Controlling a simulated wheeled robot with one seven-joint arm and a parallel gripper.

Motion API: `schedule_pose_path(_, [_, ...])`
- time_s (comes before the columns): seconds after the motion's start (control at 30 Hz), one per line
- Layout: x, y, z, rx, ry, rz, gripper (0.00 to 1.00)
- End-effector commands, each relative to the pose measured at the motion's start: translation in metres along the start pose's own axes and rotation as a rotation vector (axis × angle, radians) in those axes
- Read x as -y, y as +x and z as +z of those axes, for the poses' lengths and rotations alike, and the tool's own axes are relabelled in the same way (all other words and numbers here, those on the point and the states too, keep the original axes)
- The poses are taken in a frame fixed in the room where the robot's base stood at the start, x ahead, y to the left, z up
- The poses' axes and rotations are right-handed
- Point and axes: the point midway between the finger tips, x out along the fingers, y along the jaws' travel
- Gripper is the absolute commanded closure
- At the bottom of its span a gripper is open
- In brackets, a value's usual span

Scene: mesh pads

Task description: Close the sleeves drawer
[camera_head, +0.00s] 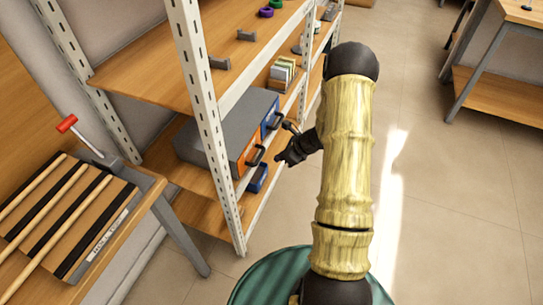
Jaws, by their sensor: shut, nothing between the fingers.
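A grey drawer cabinet (228,128) sits on the middle shelf of the rack. Its front shows an orange drawer front (247,146) with a dark handle and a blue drawer front (270,118) with a dark handle. A small blue box-like part (258,178) shows below the orange front; I cannot tell whether it is a drawer or a separate bin. No label is readable, so I cannot tell which drawer is the sleeves drawer. My gripper (281,160) is shut and empty, just right of the orange front, apart from it as far as I can see.
White perforated rack posts (208,110) stand in front of the cabinet. A wooden bench (150,190) with slats and a red-handled tool (68,124) is at the left. Open floor (455,190) lies to the right, with another table (505,95) at the far right.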

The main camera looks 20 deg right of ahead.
Motion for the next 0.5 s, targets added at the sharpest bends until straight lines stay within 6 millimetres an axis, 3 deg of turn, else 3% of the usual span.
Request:
schedule_pose_path(0.03, [0.001,-0.014,0.004,0.002,-0.003,-0.003,1.0])
schedule_pose_path(0.3, [0.001,-0.067,0.002,-0.001,-0.002,-0.004,1.0])
schedule_pose_path(0.5, [0.001,-0.089,0.001,-0.001,0.0,-0.002,1.0])
